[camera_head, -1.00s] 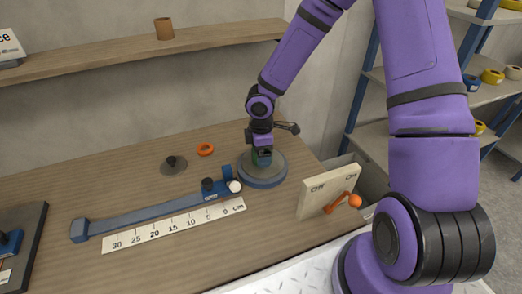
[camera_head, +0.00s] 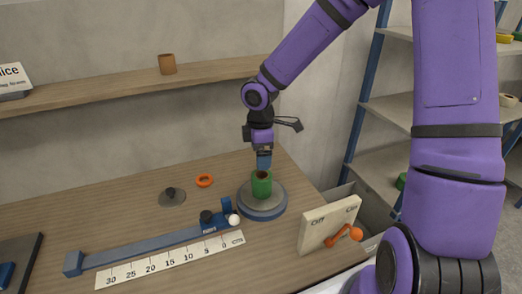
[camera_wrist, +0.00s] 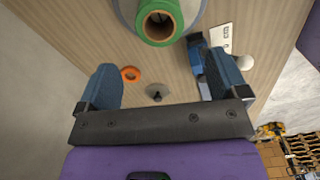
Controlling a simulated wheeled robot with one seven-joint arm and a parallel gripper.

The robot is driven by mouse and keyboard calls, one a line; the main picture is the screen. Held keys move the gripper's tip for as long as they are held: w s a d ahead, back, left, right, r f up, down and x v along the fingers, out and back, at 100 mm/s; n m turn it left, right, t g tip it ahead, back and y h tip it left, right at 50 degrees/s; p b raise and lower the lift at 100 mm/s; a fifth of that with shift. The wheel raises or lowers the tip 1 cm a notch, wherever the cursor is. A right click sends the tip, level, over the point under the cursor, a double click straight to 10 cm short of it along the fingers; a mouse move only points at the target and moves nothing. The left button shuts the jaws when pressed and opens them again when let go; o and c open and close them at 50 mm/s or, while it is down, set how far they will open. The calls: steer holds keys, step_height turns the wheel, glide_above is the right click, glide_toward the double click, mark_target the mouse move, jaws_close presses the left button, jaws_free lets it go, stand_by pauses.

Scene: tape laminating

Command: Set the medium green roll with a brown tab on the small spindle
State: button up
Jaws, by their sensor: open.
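The green roll (camera_head: 261,186) stands upright on a round grey disc with a blue base (camera_head: 262,208). In the wrist view the green roll (camera_wrist: 159,22) shows a brown inner core at the top of the picture; I cannot make out a brown tab. My gripper (camera_head: 263,165) is open and empty, just above and behind the roll in the head view. In the wrist view its two blue fingers (camera_wrist: 162,85) are wide apart with nothing between them. Any spindle post under the roll is hidden by the roll itself.
A grey disc with a dark knob (camera_head: 172,196) and an orange ring (camera_head: 204,180) lie left of the base. A blue rail (camera_head: 140,246) with a white ball (camera_head: 234,220) and ruler (camera_head: 170,262) lie in front. An off/on lever panel (camera_head: 328,222) stands right.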

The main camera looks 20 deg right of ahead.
steer(key=s+d+r+m+t+h, duration=0.1)
steer(key=s+d+r+m+h, duration=0.15)
steer(key=s+r+m, duration=0.4)
steer(key=s+d+r+m+t+h, duration=0.1)
steer(key=s+d+r+m, duration=0.2)
steer(key=r, duration=0.7)
steer(key=s+d+r+m+t+y, duration=0.1)
steer(key=s+r+m, duration=0.2)
steer(key=s, duration=0.5)
steer(key=s+d+r+m+t+y, duration=0.1)
steer(key=s+r+m+t+y, duration=0.1)
steer(key=s+r, duration=0.3)
steer(key=s+m, duration=0.1)
steer(key=s, duration=0.1)
steer(key=shift+s+r, duration=0.25)
steer(key=shift+s, duration=0.1)
